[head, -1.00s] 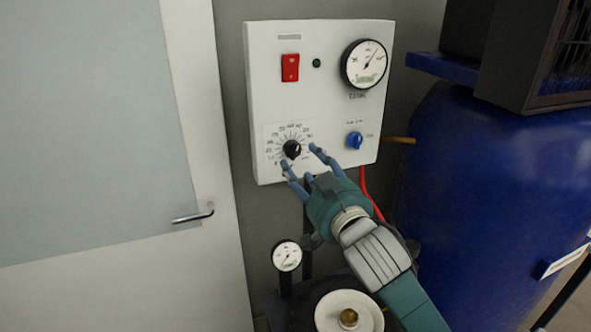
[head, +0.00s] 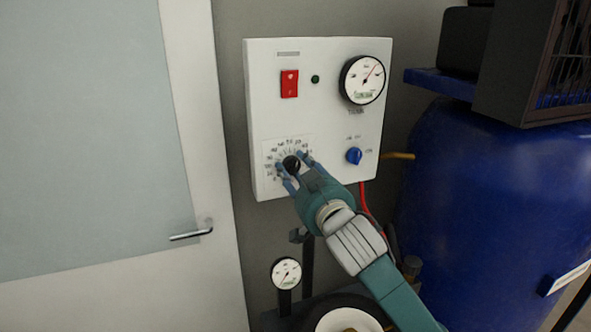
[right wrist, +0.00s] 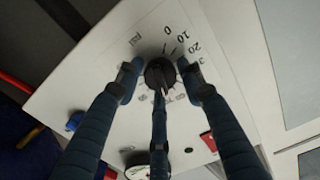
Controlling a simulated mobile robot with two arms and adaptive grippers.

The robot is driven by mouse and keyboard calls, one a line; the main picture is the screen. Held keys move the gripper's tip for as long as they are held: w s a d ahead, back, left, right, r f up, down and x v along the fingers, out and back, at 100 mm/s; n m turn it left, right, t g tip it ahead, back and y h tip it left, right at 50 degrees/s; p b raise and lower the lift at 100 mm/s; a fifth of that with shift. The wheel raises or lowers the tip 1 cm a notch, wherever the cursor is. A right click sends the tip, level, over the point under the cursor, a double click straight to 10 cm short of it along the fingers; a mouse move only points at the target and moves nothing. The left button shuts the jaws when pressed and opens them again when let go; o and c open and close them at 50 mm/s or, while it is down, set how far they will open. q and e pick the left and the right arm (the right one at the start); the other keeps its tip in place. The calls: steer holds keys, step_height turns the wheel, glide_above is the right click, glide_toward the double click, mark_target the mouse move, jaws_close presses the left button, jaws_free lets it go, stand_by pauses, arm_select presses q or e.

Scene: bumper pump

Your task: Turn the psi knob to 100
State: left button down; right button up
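The black psi knob (head: 291,164) sits low on the left of the white control panel (head: 330,130), inside a printed number dial. The right wrist view shows the knob (right wrist: 160,73) with 0, 10 and 20 printed near its upper right. My right gripper (head: 293,165) is at the knob, with fingertips on both sides of it. In the right wrist view the fingers of this gripper (right wrist: 160,78) look open, with narrow gaps beside the knob; a third finger lies below it. Contact is hard to tell. My left gripper is not in view.
A red switch (head: 289,84), a small green light (head: 315,79), a round gauge (head: 362,80) and a blue knob (head: 354,156) are on the panel. A blue tank (head: 500,200) stands at right, a door (head: 90,140) at left. A small gauge (head: 286,273) is below.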

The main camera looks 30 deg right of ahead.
steer(key=c, duration=0.6)
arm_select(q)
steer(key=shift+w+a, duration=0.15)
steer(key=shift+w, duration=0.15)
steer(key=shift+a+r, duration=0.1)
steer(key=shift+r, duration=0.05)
arm_select(e)
steer(key=shift+m, duration=0.3)
steer(key=m+p, duration=0.2)
steer(key=m, duration=0.1)
steer(key=shift+r+m, duration=0.1)
steer(key=shift+m, duration=0.2)
steer(key=m+p, duration=0.1)
steer(key=m, duration=0.1)
steer(key=shift+m+p, duration=0.3)
steer(key=shift+p, duration=0.05)
steer(key=m+p, duration=0.3)
steer(key=m, duration=0.1)
arm_select(q)
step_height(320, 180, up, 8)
steer(key=p, duration=0.1)
steer(key=shift+p, duration=0.35)
arm_select(e)
steer(key=shift+m, duration=1.4)
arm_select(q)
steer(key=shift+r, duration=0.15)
